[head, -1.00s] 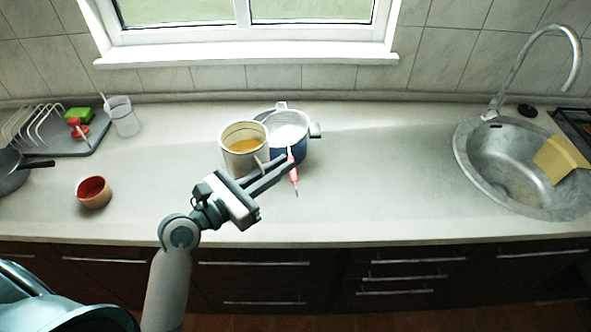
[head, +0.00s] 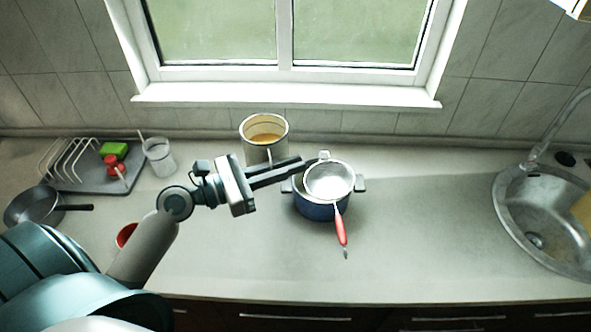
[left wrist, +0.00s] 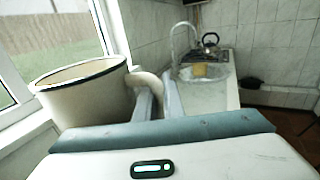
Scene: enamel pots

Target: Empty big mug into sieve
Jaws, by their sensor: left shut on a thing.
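The big mug (head: 262,151) is cream with a dark rim and holds something yellow-brown. It looks upright, behind and left of the sieve in the head view. My left gripper (head: 296,165) is shut on its handle. In the left wrist view the big mug (left wrist: 85,100) stands at the left, its handle between my fingers (left wrist: 156,104); its inside is mostly hidden there. The sieve (head: 329,181), with a red handle pointing to the front, rests on a blue pot (head: 316,209). My right gripper is not in view.
A dish rack (head: 75,165) with a green sponge (head: 114,151) and a glass (head: 159,157) stand at the left, near a pan (head: 33,206). A red-lined cup (head: 124,235) is partly behind my arm. A sink (head: 545,207) is right. Counter right of the pot is clear.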

